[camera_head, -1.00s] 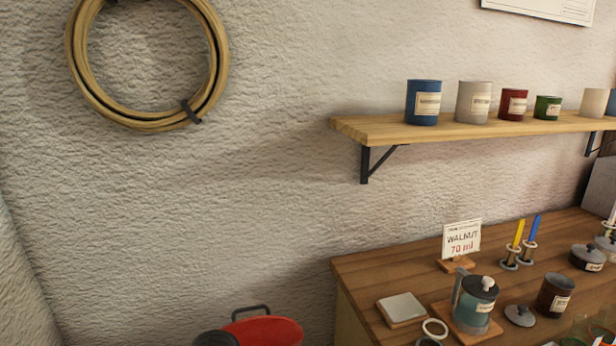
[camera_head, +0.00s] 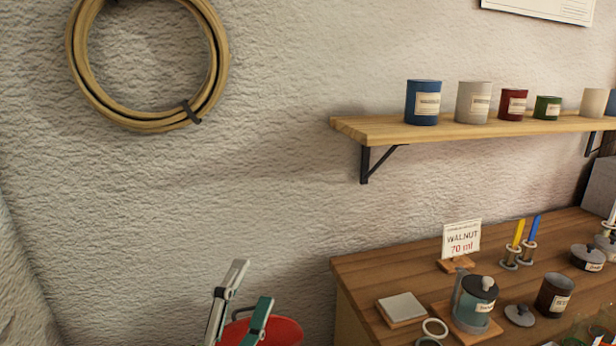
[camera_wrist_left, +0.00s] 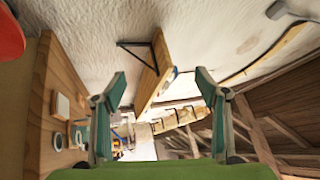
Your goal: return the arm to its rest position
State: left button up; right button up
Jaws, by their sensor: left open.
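My left gripper (camera_head: 250,287) has its two fingers apart at the bottom of the head view, in front of a red container and left of the wooden table. In the left wrist view, the open fingers (camera_wrist_left: 162,88) have teal tips, with nothing held between them. The wall shelf and table show beyond them there, tilted. My right gripper is not clearly seen in either view.
A wall shelf (camera_head: 350,128) carries several cups. A red container (camera_head: 282,333) stands left of the table. The wall centre is clear.

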pick_arm(q)
jog(key=s+a+f+n+g+y, duration=0.2)
jog(key=a+f+n+g, duration=0.15)
jog(key=f, duration=0.45)
jog(key=s+a+f+n+g+y, duration=0.25)
jog(key=a+f+n, duration=0.2)
jog(key=f, duration=0.25)
jog(key=s+a+f+n+g+y, duration=0.1)
jog(key=a+f+n+g+y, duration=0.2)
jog(key=f, duration=0.5)
jog(key=s+f+n+g+h, duration=0.1)
jog(key=s+f+n+g, duration=0.25)
jog(key=s+f, duration=0.45)
jog(key=s+f+n+g+h, duration=0.1)
jog(key=s+f+n+g, duration=0.2)
jog(key=s+f+g, duration=0.5)
jog(key=s+f+t, duration=0.1)
jog(key=s+f, duration=0.1)
jog(key=f, duration=1)
jog(key=s+f+t, duration=0.1)
jog(key=s+f, duration=0.2)
jog(key=f, duration=1)
jog(key=s+a+f+g, duration=0.1)
jog(key=s+a+f, duration=0.2)
jog(key=s+f, duration=1.1)
jog(key=shift+s+a+f+m+g, duration=0.25)
jog(key=shift+s+m+g, duration=0.1)
jog(key=shift+s, duration=0.8)
